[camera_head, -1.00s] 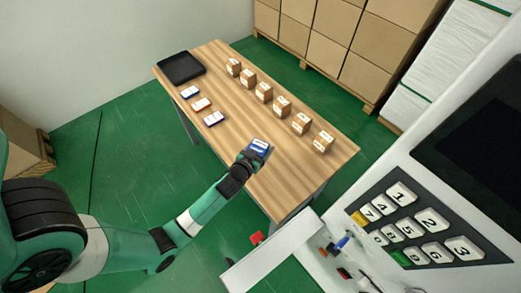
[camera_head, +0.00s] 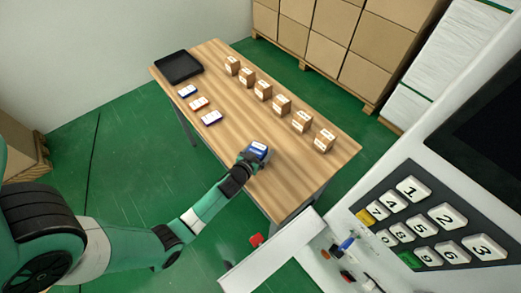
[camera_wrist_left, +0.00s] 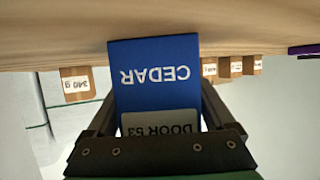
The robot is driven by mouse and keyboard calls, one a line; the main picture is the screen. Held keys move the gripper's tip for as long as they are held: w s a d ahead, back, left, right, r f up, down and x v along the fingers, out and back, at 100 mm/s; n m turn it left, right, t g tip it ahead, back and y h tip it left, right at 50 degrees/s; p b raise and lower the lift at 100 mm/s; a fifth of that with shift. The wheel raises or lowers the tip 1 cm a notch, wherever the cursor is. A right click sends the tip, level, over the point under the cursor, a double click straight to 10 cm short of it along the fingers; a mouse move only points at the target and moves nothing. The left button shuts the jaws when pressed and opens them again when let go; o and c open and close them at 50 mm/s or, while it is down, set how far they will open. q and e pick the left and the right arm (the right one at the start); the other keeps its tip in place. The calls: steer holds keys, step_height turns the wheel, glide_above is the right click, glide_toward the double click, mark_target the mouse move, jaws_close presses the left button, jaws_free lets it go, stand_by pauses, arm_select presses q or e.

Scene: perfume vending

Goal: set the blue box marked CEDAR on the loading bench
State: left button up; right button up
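The blue box marked CEDAR (camera_wrist_left: 155,75) is between the fingers of my left gripper (camera_wrist_left: 158,112) in the left wrist view, where its lettering appears upside down and a pale label reads DOOR 53. In the head view the blue box (camera_head: 258,148) is at the near edge of the wooden loading bench (camera_head: 285,180), and my left gripper (camera_head: 248,160) is shut on it from the near side. The box is at or just above the bench top; contact cannot be told. My right gripper is not in view.
Several small brown cartons (camera_head: 282,104) stand in a row along the bench's far side. Three flat boxes (camera_head: 199,103) and a black tray (camera_head: 179,67) are at its left. A keypad machine (camera_head: 420,225) stands at the right. Bare wood surrounds the blue box.

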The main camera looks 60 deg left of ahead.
arm_select(q)
steer(key=shift+o, duration=0.6)
steer(key=shift+r, duration=0.2)
steer(key=shift+s+d+r+p, duration=0.1)
steer(key=shift+s+d+p, duration=0.1)
steer(key=shift+s+p, duration=0.1)
steer(key=p+v, duration=0.1)
steer(key=v, duration=1)
steer(key=shift+s, duration=0.1)
steer(key=shift+r, duration=0.1)
